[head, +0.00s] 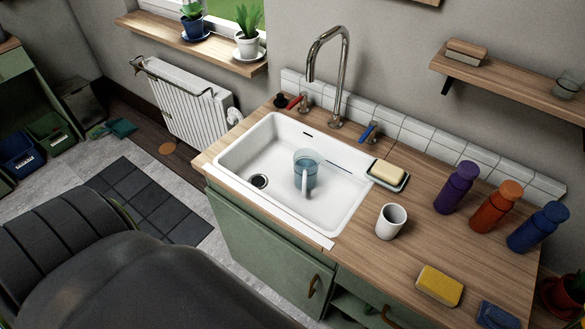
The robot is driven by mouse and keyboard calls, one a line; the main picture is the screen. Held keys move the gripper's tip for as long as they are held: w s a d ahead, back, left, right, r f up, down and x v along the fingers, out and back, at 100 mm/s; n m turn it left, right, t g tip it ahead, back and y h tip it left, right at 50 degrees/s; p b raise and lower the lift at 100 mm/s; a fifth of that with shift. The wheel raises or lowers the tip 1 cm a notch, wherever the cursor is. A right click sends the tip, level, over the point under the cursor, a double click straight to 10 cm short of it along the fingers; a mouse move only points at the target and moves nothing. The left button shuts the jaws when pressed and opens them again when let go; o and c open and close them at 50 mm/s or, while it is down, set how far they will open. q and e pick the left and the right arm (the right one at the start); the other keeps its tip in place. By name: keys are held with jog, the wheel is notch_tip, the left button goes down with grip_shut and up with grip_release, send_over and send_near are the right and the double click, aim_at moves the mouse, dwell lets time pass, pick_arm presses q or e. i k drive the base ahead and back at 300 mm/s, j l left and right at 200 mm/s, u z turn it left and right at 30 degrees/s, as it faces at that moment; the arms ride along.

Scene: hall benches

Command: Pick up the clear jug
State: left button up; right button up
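The clear jug (307,170) stands upright in the white sink (272,196), right of the drain. It looks partly filled with bluish water, and its pale handle faces the front. Neither of my grippers shows in the head view, so I cannot tell their state. Nothing visible is touching the jug except the sink floor under it.
A tall tap (338,85) rises behind the sink. A white cup (390,221), a soap dish (397,180), a yellow sponge (440,286) and purple (457,187), orange (496,206) and blue bottles (538,227) stand on the wooden worktop (420,245) to the right.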

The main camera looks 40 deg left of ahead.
aim_at(306, 162)
jog(key=u, duration=1)
